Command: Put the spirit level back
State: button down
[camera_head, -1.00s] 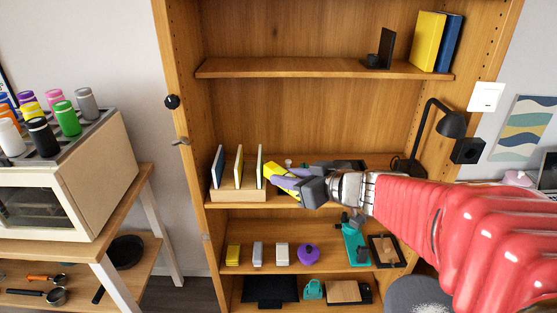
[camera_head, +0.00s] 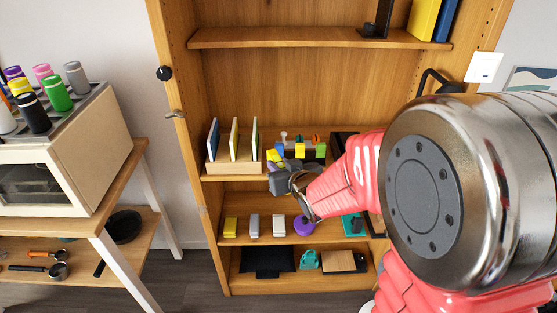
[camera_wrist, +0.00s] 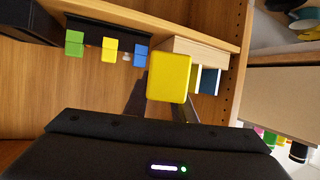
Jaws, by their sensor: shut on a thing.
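The spirit level (camera_wrist: 169,77) is a yellow block seen end-on in the wrist view; its length is hidden. My gripper (camera_wrist: 163,102) is shut on it, with a dark finger on each side. In the head view the gripper (camera_head: 277,172) is at the front of the middle shelf, and a little of the yellow level (camera_head: 273,156) shows above it. The level is right of the wooden book rack and in front of or beside a dark holder (camera_head: 289,145) with coloured pieces. The wrist view shows the holder (camera_wrist: 105,30) with blue, yellow and green pieces. I cannot tell whether the level touches anything.
The wooden rack (camera_head: 232,168) holds several upright thin books. The shelf below has a yellow block (camera_head: 230,227), a grey block (camera_head: 254,226), a white block (camera_head: 279,226) and a purple item (camera_head: 304,226). A side table with a cream box (camera_head: 98,140) stands left.

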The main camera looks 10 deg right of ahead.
jog(key=shift+m+h, duration=0.8)
jog(key=shift+h, duration=0.1)
jog(key=shift+w+d+f, duration=0.1)
jog(key=shift+w+f, duration=0.45)
jog(key=shift+f, duration=0.4)
jog(key=shift+w+d+f, duration=0.1)
jog(key=shift+w+f, duration=0.45)
jog(key=shift+f, duration=0.35)
jog(key=shift+s, duration=0.15)
